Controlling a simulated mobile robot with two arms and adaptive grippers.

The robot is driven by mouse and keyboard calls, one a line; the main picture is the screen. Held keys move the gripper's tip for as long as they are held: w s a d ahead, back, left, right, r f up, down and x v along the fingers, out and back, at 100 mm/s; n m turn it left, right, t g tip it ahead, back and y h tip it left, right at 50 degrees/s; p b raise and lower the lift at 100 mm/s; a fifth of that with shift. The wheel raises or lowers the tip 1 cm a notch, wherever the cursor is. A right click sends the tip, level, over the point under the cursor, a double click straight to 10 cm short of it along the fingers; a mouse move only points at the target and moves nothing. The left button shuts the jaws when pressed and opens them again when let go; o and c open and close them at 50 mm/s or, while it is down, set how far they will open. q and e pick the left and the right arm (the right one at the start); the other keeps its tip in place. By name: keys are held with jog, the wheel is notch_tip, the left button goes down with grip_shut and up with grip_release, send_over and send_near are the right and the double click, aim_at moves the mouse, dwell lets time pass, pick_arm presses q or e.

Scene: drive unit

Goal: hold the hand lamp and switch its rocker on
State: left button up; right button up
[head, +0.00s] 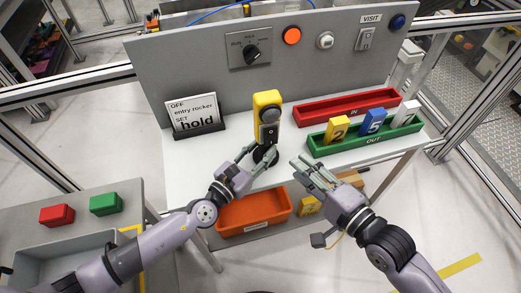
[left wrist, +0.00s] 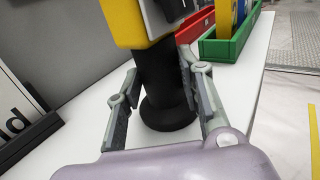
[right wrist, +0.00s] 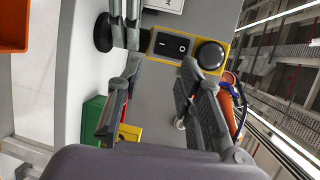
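The hand lamp (head: 266,103) has a yellow head and a black handle, and stands upright on the white bench. In the right wrist view its black rocker (right wrist: 171,45), marked with a line and a circle, sits beside the round lens (right wrist: 210,55). My left gripper (head: 262,160) is at the handle. In the left wrist view its fingers flank the black handle (left wrist: 165,90), with a slight gap at the left finger. The right finger is close to the handle; contact is unclear. My right gripper (head: 309,170) is open and empty, right of the lamp, facing the rocker.
A sign (head: 192,115) reading "hold" stands left of the lamp. Red (head: 345,107) and green (head: 335,149) trays lie to its right, the green one holding numbered blocks. A grey panel (head: 200,65) rises behind. An orange bin (head: 254,214) sits below the bench.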

pick_arm(q)
grip_shut()
pick_arm(e)
jog(key=shift+c, duration=0.2)
